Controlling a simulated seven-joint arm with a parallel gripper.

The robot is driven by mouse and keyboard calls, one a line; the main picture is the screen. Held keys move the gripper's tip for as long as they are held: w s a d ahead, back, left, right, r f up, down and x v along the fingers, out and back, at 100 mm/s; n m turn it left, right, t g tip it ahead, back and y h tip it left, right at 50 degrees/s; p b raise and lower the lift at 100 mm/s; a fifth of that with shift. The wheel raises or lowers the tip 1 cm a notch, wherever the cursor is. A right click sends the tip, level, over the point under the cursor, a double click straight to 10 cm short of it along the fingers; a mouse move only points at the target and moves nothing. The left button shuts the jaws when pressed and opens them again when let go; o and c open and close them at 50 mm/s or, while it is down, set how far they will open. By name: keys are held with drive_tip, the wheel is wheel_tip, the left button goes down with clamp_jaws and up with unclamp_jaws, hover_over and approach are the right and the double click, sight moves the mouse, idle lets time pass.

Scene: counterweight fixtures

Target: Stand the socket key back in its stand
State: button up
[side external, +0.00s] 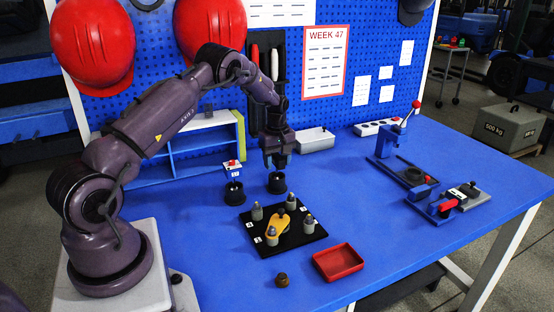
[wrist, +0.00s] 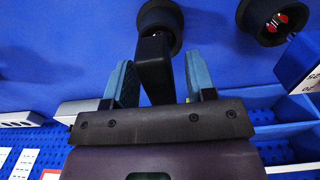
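My gripper (side external: 278,163) points down just above a round black stand (side external: 277,184) on the blue table. In the wrist view a black bar-like piece, seemingly the socket key's handle (wrist: 154,62), lies between the two blue fingers of my gripper (wrist: 160,72). A gap shows between the handle and the right finger, so the fingers look open around it. The handle overlaps the black stand (wrist: 174,14) beyond it. The key's lower part is hidden, and I cannot tell how deep it sits. In the side view the fingers hide the key.
In front are a black plate (side external: 262,239) with several grey pegs, a red tray (side external: 338,262) and a small dark knob (side external: 282,281). A blue shelf (side external: 182,155) stands behind.

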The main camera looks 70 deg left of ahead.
wheel_tip(320, 180, up, 13)
drive_tip(key=s+d+r+m+t, duration=0.1)
drive_tip(key=d+r+m, duration=0.3)
drive_tip(key=d+r, duration=0.5)
drive_tip(key=s+d+r+m+t, duration=0.2)
drive_tip(key=s+d+r+m, duration=0.4)
drive_tip(key=d, duration=0.4)
drive_tip(key=s+d+m+t, duration=0.2)
drive_tip(key=s+d+m, duration=0.6)
drive_tip(key=s+d, duration=0.4)
drive_tip(key=s+f, duration=0.1)
drive_tip(key=s, duration=0.3)
drive_tip(key=shift+s+d+t, duration=0.2)
drive_tip(key=shift+d+t, duration=0.05)
drive_tip(key=shift+t, duration=0.05)
drive_tip(key=shift+r, duration=0.1)
